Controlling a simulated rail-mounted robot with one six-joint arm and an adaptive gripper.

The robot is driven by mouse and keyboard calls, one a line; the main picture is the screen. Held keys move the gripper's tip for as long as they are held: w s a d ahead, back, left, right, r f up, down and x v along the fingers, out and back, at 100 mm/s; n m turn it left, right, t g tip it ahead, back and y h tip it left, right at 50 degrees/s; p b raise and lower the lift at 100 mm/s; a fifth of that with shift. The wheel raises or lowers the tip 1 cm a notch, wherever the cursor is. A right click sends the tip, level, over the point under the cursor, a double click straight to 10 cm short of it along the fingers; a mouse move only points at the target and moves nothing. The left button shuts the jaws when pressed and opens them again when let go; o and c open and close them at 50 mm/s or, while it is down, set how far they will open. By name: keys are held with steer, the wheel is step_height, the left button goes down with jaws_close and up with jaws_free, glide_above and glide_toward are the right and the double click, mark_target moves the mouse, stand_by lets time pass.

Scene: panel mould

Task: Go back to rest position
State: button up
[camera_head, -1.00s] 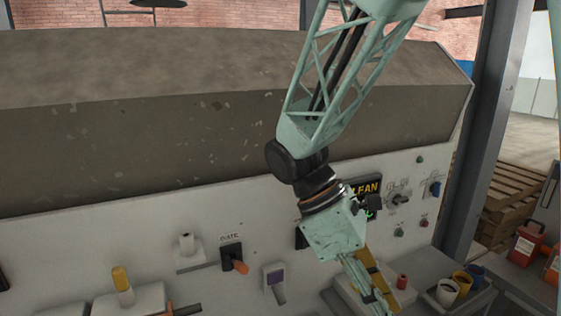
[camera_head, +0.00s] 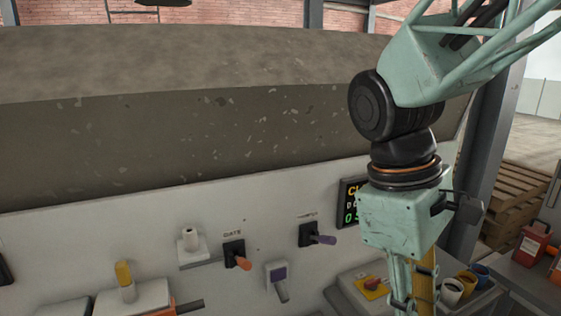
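My gripper (camera_head: 412,305) hangs pointing down at the lower right, in front of the white control panel (camera_head: 150,250). Its fingertips are cut off by the bottom edge of the picture, so I cannot tell whether it is open or shut. A long yellow piece (camera_head: 424,285) shows at the gripper, and its lower end is out of view. My arm hides part of the lit display (camera_head: 349,205) and the panel's right side.
A box with a red knob (camera_head: 371,283) and a tray of cups (camera_head: 468,285) stand close to the gripper. Pallets (camera_head: 515,195) lie at the right.

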steer(key=s+r+m+t+y+b, duration=0.1)
steer(key=s+r+m+t+y, duration=0.1)
steer(key=s+r+m+t, duration=0.2)
steer(key=shift+s+a+r+m+t+y, duration=0.3)
steer(key=shift+s+m+t, duration=0.4)
steer(key=shift+s+m, duration=1.25)
steer(key=shift+f, duration=0.1)
stand_by(0.5)
